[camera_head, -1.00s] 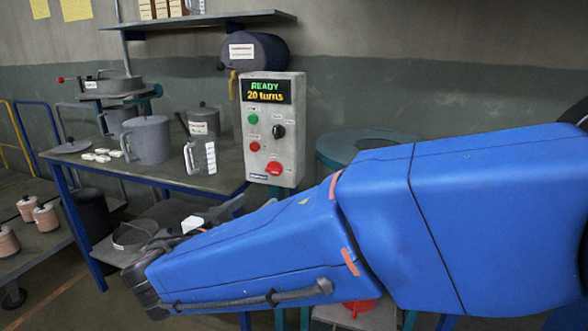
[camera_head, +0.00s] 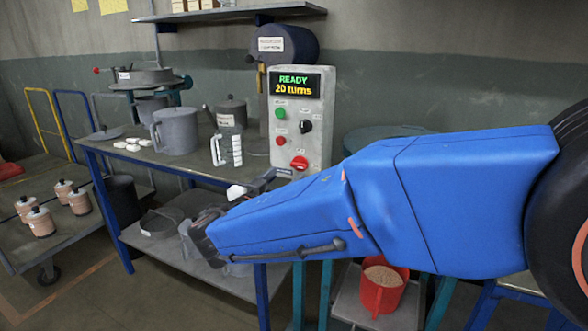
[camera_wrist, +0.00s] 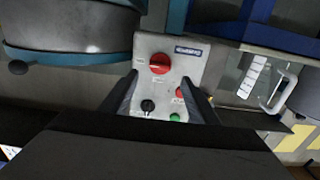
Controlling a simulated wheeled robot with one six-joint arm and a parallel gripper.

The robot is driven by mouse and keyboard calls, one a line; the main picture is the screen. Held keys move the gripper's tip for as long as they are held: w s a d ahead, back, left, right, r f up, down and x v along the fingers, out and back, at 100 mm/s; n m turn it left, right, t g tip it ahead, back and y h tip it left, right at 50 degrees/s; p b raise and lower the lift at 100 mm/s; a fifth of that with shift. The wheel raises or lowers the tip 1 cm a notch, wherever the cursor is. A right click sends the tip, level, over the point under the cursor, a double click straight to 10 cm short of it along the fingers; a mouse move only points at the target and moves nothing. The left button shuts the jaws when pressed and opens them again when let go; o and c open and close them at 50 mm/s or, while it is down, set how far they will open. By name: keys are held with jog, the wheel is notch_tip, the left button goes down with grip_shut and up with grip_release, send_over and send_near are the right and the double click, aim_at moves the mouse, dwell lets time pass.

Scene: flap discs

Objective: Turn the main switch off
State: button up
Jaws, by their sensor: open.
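The grey control box (camera_head: 313,150) stands at the right end of the workbench, with a lit display reading "READY 20 turns". Its large red rotary knob (camera_head: 299,163), apparently the main switch, sits low on the face; its label is too small to read. In the wrist view the red knob (camera_wrist: 160,64) is upside down, its grip bar roughly level across the picture. My gripper (camera_head: 262,183) is in front of the box's lower left, partly hidden by my blue arm. In the wrist view my gripper (camera_wrist: 163,92) is open and empty, its fingers framing the panel, apart from the knob.
A black knob (camera_head: 306,126), a green button (camera_head: 280,113) and a smaller red button (camera_head: 280,141) share the panel. A clear measuring jug (camera_head: 228,150) and a grey pot (camera_head: 175,132) stand left on the bench. A teal-rimmed drum (camera_head: 385,135) is right of the box.

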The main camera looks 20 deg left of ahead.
aim_at(297, 165)
jog(key=shift+w+d, duration=0.15)
jog(key=shift+w, duration=1.45)
jog(key=shift+w+d, duration=0.1)
jog(key=shift+w, duration=1.45)
jog(key=shift+c, duration=0.6)
jog(key=c, duration=0.9)
